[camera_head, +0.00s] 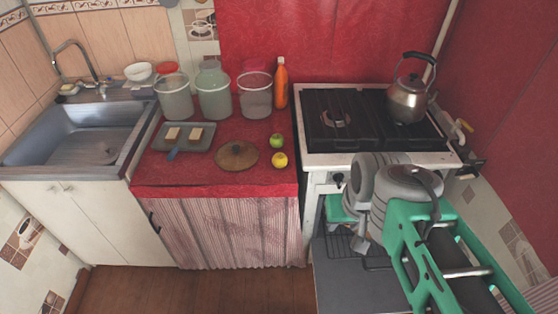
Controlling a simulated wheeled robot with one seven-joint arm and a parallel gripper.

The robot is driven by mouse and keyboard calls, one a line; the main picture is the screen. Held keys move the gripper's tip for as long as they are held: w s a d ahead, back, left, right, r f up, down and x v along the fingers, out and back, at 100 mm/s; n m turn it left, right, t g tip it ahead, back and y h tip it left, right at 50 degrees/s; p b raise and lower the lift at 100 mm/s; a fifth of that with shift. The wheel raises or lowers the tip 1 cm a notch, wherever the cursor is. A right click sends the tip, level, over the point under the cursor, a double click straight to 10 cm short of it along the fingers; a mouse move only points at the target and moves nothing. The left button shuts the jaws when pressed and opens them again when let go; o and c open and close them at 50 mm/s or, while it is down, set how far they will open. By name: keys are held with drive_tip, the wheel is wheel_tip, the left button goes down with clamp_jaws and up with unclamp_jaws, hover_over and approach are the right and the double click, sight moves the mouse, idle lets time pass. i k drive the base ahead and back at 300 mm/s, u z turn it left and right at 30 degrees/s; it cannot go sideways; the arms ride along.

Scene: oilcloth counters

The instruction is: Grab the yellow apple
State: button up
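The yellow apple (280,160) sits on the red oilcloth counter (215,186), near its front right edge. It stands in plain view, just in front of a green apple (277,141). My gripper (361,243) is low in front of the stove, to the right of the apple and well apart from it. It is small and partly hidden by my own grey and green arm, so I cannot tell whether its fingers are open or shut.
A round wooden board (237,156) lies left of the apples. A tray (184,139) with two pale pieces is further left. Jars and an orange bottle (281,84) stand behind. The white stove (318,160) with a kettle (408,100) borders the counter's right side.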

sight(280, 159)
drive_tip(key=k, duration=0.65)
drive_tip(key=u, duration=0.85)
drive_tip(key=i, duration=1.05)
drive_tip(key=u, duration=0.75)
